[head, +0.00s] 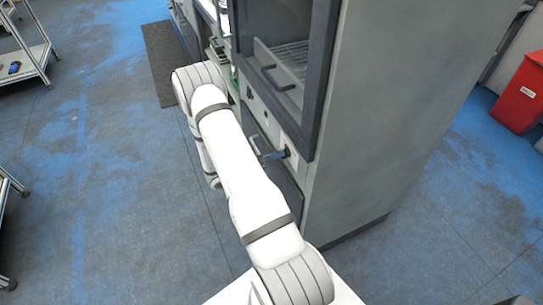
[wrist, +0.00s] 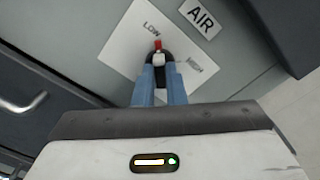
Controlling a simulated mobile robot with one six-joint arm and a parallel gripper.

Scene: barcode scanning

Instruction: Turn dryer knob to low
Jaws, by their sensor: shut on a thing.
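The dryer knob (wrist: 159,58) is small and dark with a red pointer tip, on a white label plate (wrist: 128,42) marked LOW and HIGH. The red tip points up in the wrist view, close under the word LOW. My gripper (wrist: 160,75) has its blue fingers shut on the knob, one on each side, and they hide part of it. In the head view my gripper (head: 272,156) reaches the front panel of the grey dryer (head: 375,110), below its door. The knob is too small to read there.
An AIR label (wrist: 201,18) sits above the plate. The dryer door (head: 285,75) has a dark handle above my gripper. A dark mat (head: 170,65) and metal carts (head: 25,55) stand left; a red bin (head: 522,95) is right.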

